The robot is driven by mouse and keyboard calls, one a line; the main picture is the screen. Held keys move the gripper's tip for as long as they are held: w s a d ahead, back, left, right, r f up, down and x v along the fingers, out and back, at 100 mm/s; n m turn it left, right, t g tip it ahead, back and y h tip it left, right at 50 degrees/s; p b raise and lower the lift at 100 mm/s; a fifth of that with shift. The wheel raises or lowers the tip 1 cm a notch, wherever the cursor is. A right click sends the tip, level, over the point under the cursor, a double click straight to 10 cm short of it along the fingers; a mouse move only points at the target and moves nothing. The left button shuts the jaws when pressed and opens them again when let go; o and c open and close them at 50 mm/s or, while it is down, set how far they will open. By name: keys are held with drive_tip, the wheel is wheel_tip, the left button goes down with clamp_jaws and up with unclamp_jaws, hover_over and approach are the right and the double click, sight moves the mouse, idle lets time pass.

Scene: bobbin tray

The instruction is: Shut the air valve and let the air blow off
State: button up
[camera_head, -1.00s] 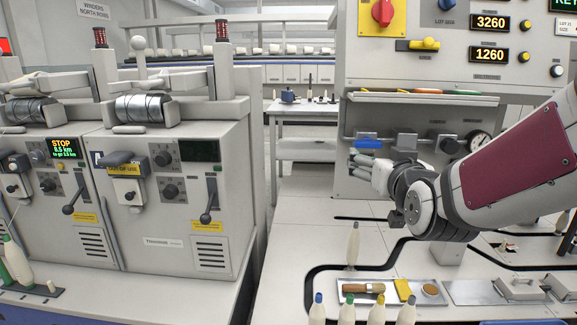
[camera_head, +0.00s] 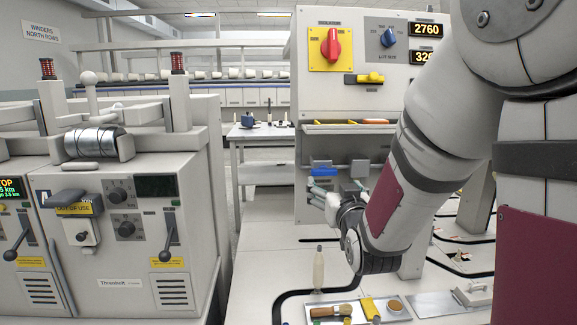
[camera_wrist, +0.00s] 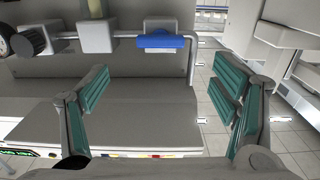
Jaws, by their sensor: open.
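The air valve's blue handle (camera_head: 323,171) is on the pipe low on the front of the grey panel. In the wrist view the blue handle (camera_wrist: 161,41) lies lengthwise along the pipe (camera_wrist: 122,36), near its bend. My gripper (camera_head: 317,189) is just below and in front of it in the head view. In the wrist view my gripper (camera_wrist: 165,88) is open, its green-padded fingers wide apart with nothing between them. The handle is beyond the fingertips, in the gap between them, and no contact shows. A dark-rimmed gauge (camera_wrist: 5,43) is partly in view at the left edge.
The panel carries a red isolator knob (camera_head: 333,45), a yellow handle (camera_head: 364,79) and a blue selector (camera_head: 388,37). A pale bobbin (camera_head: 319,270) stands on the bench before a tray holding a brush (camera_head: 330,311). Winding machines (camera_head: 125,235) stand at left. Grey blocks (camera_wrist: 97,36) sit on the pipe.

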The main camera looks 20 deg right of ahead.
sight(325, 173)
drive_tip(key=b+x, duration=0.1)
drive_tip(key=x, duration=0.9)
drive_tip(key=shift+w+f, duration=0.1)
drive_tip(key=shift+f, duration=0.05)
drive_tip(key=c, duration=1.2)
